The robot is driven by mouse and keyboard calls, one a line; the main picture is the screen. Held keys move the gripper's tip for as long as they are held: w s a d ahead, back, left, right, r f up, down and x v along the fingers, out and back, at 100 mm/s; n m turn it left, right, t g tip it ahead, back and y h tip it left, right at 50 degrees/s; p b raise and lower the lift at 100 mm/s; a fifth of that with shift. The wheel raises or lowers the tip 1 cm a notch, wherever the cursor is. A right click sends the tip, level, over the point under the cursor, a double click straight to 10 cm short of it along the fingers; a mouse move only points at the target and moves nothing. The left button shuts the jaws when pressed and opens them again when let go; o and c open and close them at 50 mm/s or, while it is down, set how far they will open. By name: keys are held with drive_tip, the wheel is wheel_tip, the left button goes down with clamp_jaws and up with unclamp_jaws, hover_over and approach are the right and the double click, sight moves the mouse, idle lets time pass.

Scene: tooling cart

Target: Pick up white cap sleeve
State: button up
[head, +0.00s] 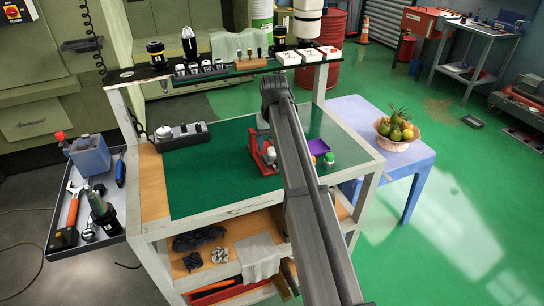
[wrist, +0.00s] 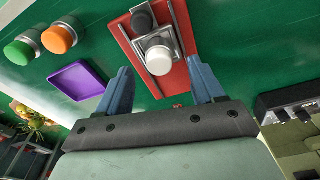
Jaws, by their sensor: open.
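The white cap sleeve (wrist: 159,59) is a short white round piece, seated in a grey metal holder on a red fixture (wrist: 180,82) in the wrist view. In the head view, the white piece (head: 271,153) shows small on the red fixture (head: 256,151), just left of my arm. My gripper (wrist: 159,66) is open and empty, its two blue-grey fingers spread to the left and right of the sleeve in the picture. I cannot tell how far above the sleeve the fingertips are. In the head view my arm hides the gripper.
A purple tray (wrist: 78,80) lies left of the fixture in the wrist view. An orange-topped jar (wrist: 58,39) and a green-topped jar (wrist: 21,50) stand beyond it. A tool shelf (head: 220,70) runs along the back.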

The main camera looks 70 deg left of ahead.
sight(272, 156)
wheel_tip(272, 156, down, 3)
drive_tip(key=shift+a+r, duration=0.15)
drive_tip(key=shift+r, duration=0.05)
drive_tip(key=c, duration=1.2)
